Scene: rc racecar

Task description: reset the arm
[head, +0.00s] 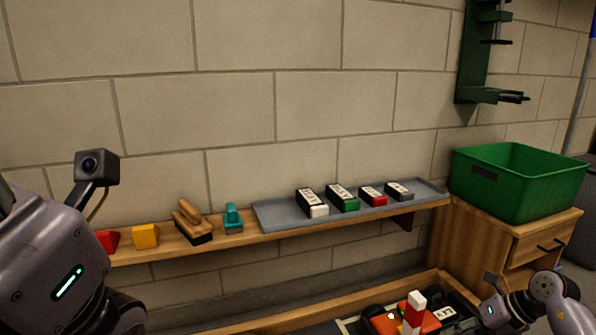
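My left arm (60,255) fills the lower left, close to the camera, with a small camera on a bracket above it. Its fingertips do not show. My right arm (540,305) reaches in at the lower right, beside a red-orange and black racecar (385,322) that is cut off by the bottom edge. A red-and-white upright block (414,312) stands at the car. A black piece with a white label (445,313) lies between the car and my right wrist. My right fingers cannot be made out, so whether they touch anything is unclear.
A wooden shelf (270,247) on the wall carries a grey tray (285,217) with several labelled boxes, a brush (190,222), and teal (233,218), yellow (146,236) and red items. A green bin (520,180) stands on a wooden cabinet (475,240) at right.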

